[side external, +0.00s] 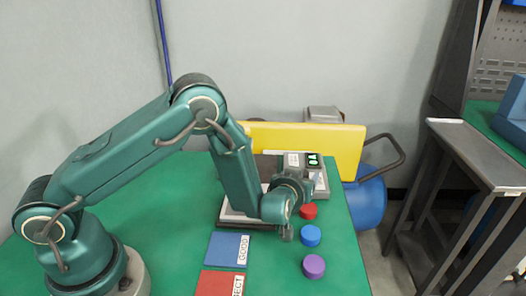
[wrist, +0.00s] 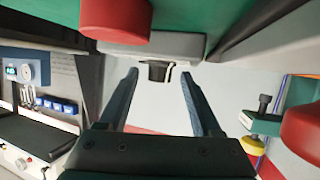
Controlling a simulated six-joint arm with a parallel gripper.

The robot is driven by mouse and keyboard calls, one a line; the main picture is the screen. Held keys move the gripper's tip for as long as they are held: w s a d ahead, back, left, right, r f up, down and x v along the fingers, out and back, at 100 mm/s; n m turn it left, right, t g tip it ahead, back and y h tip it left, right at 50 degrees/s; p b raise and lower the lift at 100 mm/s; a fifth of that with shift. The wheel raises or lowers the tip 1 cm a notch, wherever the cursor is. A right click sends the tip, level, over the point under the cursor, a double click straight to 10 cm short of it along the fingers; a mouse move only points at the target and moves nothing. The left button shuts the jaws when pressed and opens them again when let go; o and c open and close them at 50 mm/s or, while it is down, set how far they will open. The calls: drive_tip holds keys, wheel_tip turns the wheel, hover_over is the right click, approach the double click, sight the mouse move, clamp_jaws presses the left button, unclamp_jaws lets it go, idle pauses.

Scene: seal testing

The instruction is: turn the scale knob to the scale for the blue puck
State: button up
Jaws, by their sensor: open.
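The blue puck (side external: 310,236) stands on the green table, between a red puck (side external: 308,211) and a purple puck (side external: 314,267). A grey tester with a lit green display (side external: 313,160) stands at the table's far end, partly hidden by my wrist. In the wrist view my gripper (wrist: 160,76) is open. A small dark knob-like part (wrist: 157,71) on a pale grey block (wrist: 185,46) shows between the fingertips; I cannot tell whether they touch it. The knob's scale marks cannot be read.
A blue GOOD pad (side external: 226,249) and a red REJECT pad (side external: 215,284) lie left of the pucks. A yellow panel (side external: 340,145) stands behind the tester. In the wrist view red round objects show at the top (wrist: 115,18) and right edge (wrist: 303,130).

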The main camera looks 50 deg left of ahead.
clamp_jaws()
drive_tip(key=shift+a+r+m+t, duration=0.1)
drive_tip(key=shift+a+m+t, duration=0.05)
drive_tip(key=shift+m+t, duration=0.15)
drive_tip(key=shift+m+h, duration=0.3)
drive_tip(key=shift+h, duration=0.3)
